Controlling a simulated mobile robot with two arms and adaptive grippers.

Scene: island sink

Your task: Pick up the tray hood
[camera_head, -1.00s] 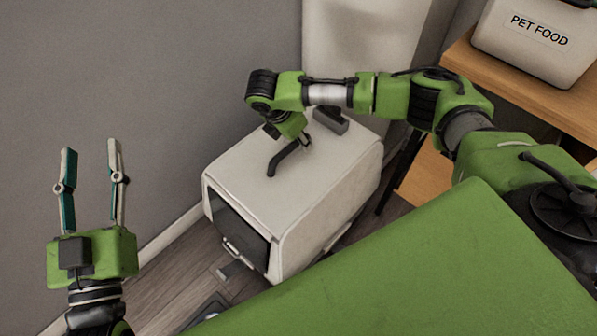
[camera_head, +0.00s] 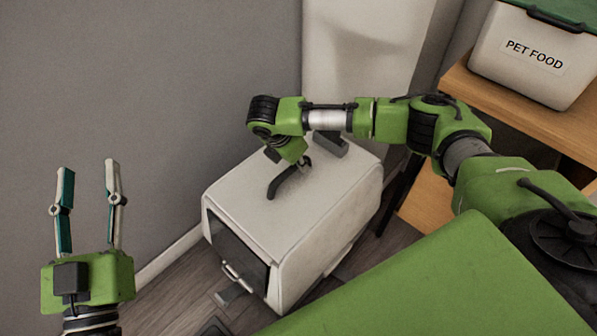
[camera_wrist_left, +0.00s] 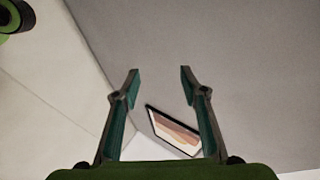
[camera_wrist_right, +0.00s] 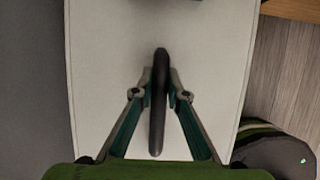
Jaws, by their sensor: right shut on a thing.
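The tray hood (camera_head: 290,215) is a white box-shaped cover with a dark front opening. It stands upright on the floor in the head view. A dark curved handle (camera_head: 284,182) is on its top. My right gripper (camera_head: 303,162) reaches down over the hood, partly hidden by its own wrist. In the right wrist view its fingers (camera_wrist_right: 159,82) are closed on both sides of the handle (camera_wrist_right: 158,125), above the white top. My left gripper (camera_head: 88,168) is open and empty, raised left of the hood. In the left wrist view its fingers (camera_wrist_left: 158,70) stand apart.
A grey wall (camera_head: 150,80) runs behind and left of the hood. A wooden shelf (camera_head: 500,105) with a PET FOOD container (camera_head: 530,70) stands at right. A pale column (camera_head: 360,60) stands behind the hood. Some wooden floor (camera_head: 190,290) is clear in front of it.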

